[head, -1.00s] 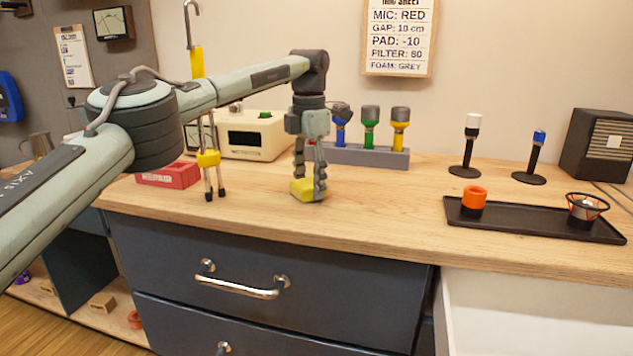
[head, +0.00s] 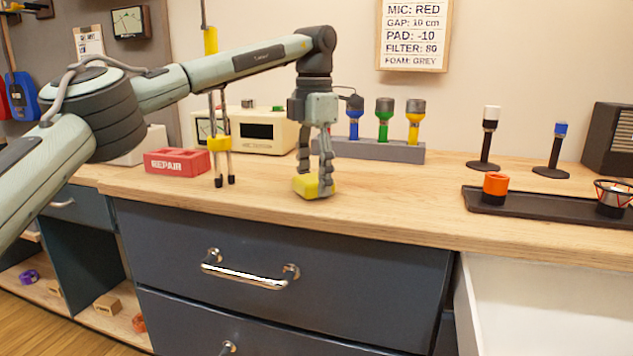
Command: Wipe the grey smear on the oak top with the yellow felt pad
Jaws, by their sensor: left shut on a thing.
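The yellow felt pad (head: 314,188) is at the oak top (head: 400,205), near its front edge. My left gripper (head: 316,176) points down from above and is shut on the pad. The pad looks to be on or very close to the wood; I cannot tell if it touches. I see no grey smear on the visible wood; the pad and fingers hide the patch under them. My right gripper is not in view.
A red REPAIR box (head: 177,162) and a stand with yellow clamp (head: 221,150) are left of the pad. A grey rack (head: 372,150) of coloured microphones stands behind. An open white drawer (head: 540,305) juts out below.

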